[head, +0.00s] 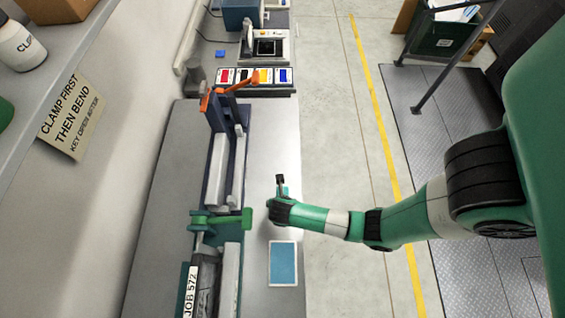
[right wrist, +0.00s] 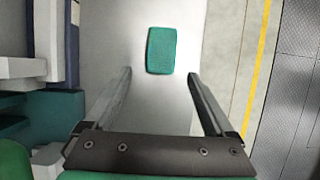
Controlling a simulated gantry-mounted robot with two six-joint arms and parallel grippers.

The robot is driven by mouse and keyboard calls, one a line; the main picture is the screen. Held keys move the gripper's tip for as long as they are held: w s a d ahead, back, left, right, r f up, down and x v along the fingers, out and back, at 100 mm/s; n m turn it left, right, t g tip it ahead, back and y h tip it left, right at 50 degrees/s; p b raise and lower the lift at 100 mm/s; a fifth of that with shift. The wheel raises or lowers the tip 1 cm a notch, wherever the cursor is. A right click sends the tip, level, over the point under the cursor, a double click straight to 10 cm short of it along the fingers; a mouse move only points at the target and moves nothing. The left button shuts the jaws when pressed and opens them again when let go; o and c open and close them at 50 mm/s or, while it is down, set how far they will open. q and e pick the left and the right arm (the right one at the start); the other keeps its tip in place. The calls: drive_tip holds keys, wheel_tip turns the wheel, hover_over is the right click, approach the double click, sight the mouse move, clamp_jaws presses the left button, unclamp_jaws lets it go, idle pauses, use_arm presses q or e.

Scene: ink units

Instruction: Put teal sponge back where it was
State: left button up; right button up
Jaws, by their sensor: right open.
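The teal sponge (right wrist: 161,50) lies flat on the grey bench top in the right wrist view, just beyond and between my fingertips. In the head view only a bit of the sponge (head: 286,190) shows, mostly hidden by my right gripper (head: 280,181). My right gripper (right wrist: 159,74) is open and empty, with its fingers apart on either side of the sponge's line. A blue rectangle with a pale border (head: 283,264) lies on the bench nearer the front. My left gripper is not in view.
A bending fixture with a green lever (head: 232,219) and orange handle (head: 238,83) stands left of the sponge. A strip of coloured cards (head: 254,76) and a device (head: 266,46) are at the back. The bench's right edge (head: 301,150) is close. Bare bench lies behind the sponge.

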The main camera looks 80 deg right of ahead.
drive_tip(key=v, duration=0.5)
drive_tip(key=shift+a+r+p, duration=0.1)
drive_tip(key=shift+r+p, duration=0.05)
drive_tip(key=shift+p, duration=0.25)
